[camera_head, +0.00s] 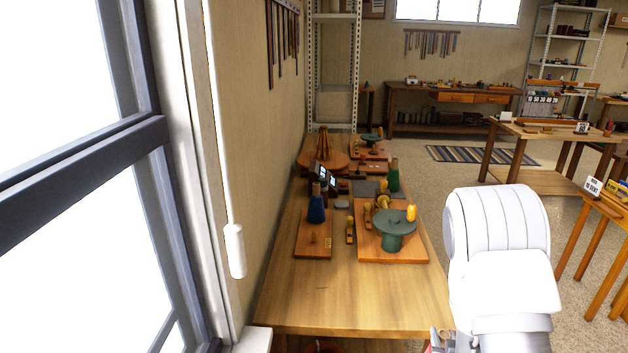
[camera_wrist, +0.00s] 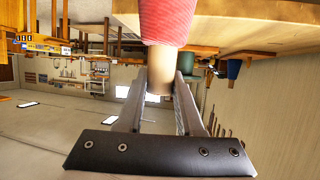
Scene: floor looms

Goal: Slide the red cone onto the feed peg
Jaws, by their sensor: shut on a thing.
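The red cone (camera_wrist: 165,20) is a red wound body on a bare tan core. My gripper (camera_wrist: 160,76) is shut on that tan core, one finger on each side, in the wrist view. The cone's far end runs out of the picture. In the head view my gripper is mostly below the bottom edge, beside the table's front right corner. A blue cone (camera_head: 317,208) stands upright on a wooden board (camera_head: 304,247) on the table. A short bare wooden peg (camera_head: 314,238) stands in front of it; I cannot tell whether it is the feed peg.
The long table (camera_head: 340,300) has a clear front part. A green round-topped device (camera_head: 393,228) stands on a second board (camera_head: 375,256) at right. A green cone (camera_head: 393,178) is behind it. The wall and window (camera_head: 60,230) close off the left side.

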